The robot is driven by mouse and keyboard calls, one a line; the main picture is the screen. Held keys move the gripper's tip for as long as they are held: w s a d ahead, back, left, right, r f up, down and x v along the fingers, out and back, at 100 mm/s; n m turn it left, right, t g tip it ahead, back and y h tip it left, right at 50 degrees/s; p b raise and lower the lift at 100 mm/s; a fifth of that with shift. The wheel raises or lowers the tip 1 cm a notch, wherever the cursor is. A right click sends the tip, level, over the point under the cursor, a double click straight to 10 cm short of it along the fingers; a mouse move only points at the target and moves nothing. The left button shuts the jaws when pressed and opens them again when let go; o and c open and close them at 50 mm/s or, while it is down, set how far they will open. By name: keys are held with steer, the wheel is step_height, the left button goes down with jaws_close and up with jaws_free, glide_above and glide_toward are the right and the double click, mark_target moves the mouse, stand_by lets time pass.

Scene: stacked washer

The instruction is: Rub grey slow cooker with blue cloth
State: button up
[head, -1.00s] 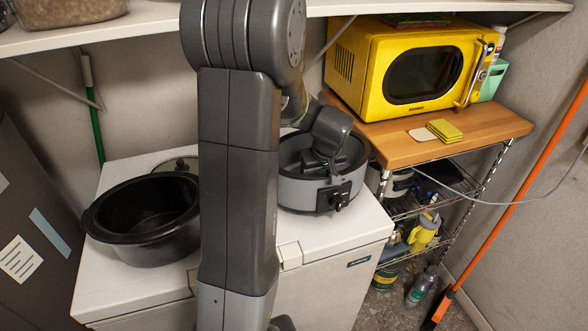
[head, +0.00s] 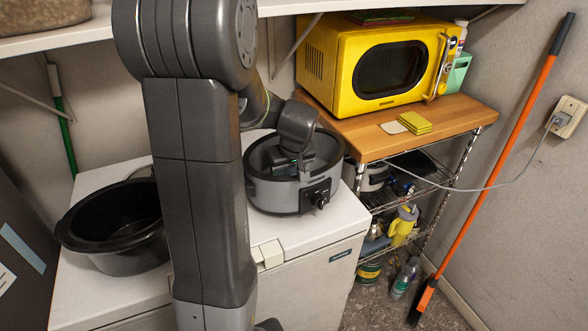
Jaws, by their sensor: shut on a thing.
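The grey slow cooker (head: 278,194) stands upright on the white appliance top, with its black control knob facing front. Its lid is off and its round inside is open.
A black pot (head: 117,225) stands left of the cooker, partly behind my arm. A yellow microwave (head: 375,65) and yellow sponges (head: 414,122) sit on a wooden-topped rack (head: 455,125) to the right. An orange-handled broom (head: 490,165) leans on the right wall. A shelf hangs above.

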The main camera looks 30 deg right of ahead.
steer(key=shift+a+r, duration=0.2)
steer(key=shift+a, duration=3.75)
steer(key=shift+w+r, duration=0.1)
steer(key=shift+r+p, duration=2.05)
steer(key=shift+r, duration=0.9)
step_height(320, 180, up, 3)
steer(key=shift+p, duration=0.9)
steer(key=shift+d, duration=0.15)
